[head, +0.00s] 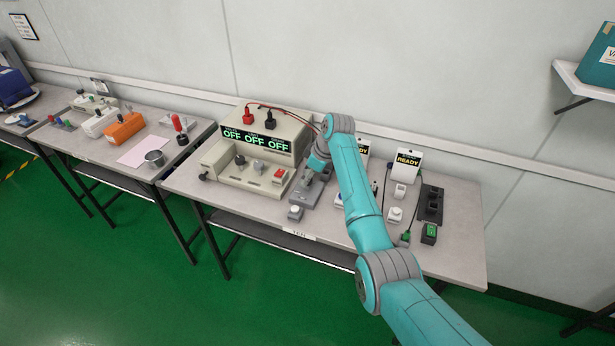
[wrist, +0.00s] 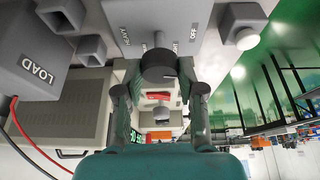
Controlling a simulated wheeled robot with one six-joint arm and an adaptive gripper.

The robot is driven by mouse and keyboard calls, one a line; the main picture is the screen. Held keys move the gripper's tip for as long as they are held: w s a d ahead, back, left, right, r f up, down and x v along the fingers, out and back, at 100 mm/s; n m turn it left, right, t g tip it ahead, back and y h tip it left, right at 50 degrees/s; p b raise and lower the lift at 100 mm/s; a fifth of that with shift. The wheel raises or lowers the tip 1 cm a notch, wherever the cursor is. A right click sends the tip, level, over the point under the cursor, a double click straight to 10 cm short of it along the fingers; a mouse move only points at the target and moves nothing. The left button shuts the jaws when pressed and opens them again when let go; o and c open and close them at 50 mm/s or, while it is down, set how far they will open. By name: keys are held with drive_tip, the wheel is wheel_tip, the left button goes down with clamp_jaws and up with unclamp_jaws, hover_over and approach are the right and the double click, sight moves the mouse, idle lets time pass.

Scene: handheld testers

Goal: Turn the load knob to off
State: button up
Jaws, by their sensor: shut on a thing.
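The load knob (wrist: 158,66) is a dark round knob on a grey panel (wrist: 140,14) in the wrist view. My gripper (wrist: 160,76) is shut on it, with one finger on each side. A pale mark shows at the knob's far edge, between small printed labels partly too blurred to read. A grey box marked LOAD (wrist: 30,62) stands to the left. In the head view, the grey unit (head: 306,192) sits on the table under my gripper (head: 317,166); my wrist hides the knob there.
A beige tester (head: 232,181) with a display reading OFF three times stands left of the grey unit. A small box with a white button (head: 295,212) is in front. Two READY displays, cables and a dark socket strip (head: 430,205) are to the right.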

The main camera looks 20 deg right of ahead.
drive_tip(key=shift+n+g, duration=0.5)
drive_tip(key=shift+n, duration=0.6)
drive_tip(key=o, duration=1.1)
drive_tip(key=shift+o, duration=0.2)
drive_tip(key=v, duration=1.2)
drive_tip(key=shift+d, duration=0.3)
drive_tip(key=shift+s+a+f, duration=0.1)
drive_tip(key=shift+f, duration=0.1)
